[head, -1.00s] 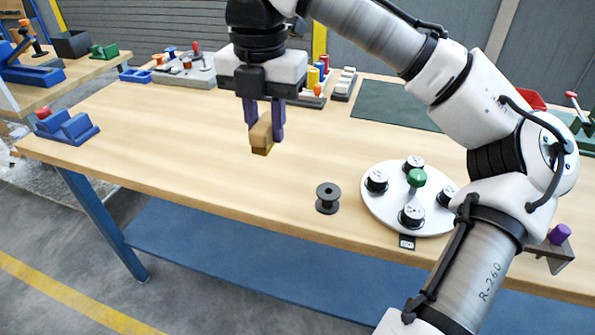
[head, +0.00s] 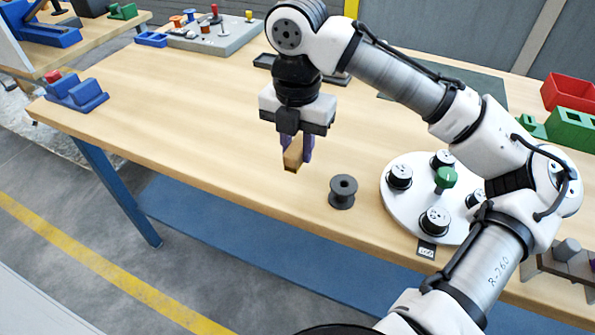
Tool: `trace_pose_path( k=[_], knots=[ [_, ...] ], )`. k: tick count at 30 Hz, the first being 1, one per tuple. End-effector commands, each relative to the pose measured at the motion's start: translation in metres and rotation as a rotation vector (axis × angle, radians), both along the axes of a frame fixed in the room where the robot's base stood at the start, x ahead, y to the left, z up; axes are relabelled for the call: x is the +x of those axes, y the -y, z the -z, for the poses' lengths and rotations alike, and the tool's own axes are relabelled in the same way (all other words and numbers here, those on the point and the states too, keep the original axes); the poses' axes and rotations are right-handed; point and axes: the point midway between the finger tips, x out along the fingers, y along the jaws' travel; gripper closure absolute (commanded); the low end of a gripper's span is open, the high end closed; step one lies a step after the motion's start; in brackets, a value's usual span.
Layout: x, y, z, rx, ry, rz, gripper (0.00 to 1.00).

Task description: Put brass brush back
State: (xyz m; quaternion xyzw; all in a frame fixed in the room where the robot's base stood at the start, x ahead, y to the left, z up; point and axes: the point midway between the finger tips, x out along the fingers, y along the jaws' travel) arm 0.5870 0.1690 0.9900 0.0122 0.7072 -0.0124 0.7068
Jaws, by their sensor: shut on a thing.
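My gripper (head: 298,150) hangs over the wooden workbench with its purple fingers pointing down. It is shut on the brass brush (head: 292,155), a small block with a wooden upper part and a darker lower end. The brush is held slightly tilted, left of and a little behind a black spool (head: 342,191) standing on the bench. I cannot tell exactly how high the brush is above the bench top.
A white round turntable (head: 403,210) with several black-and-white pieces and a green knob is at right. A dark shallow tray (head: 342,78) lies behind my gripper. A grey board (head: 225,38) with pegs and a blue block fixture (head: 77,93) are at left. The bench's left middle is clear.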

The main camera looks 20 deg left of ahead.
Motion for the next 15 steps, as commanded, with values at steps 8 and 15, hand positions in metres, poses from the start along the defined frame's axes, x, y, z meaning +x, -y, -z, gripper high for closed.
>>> trace_pose_path(
  k=[8,15],
  knots=[
    [0.0,0.0,0.032,0.0,0.001,0.001,0.93],
    [0.0,0.0,0.061,-0.002,-0.001,0.0,0.93]
  ],
)
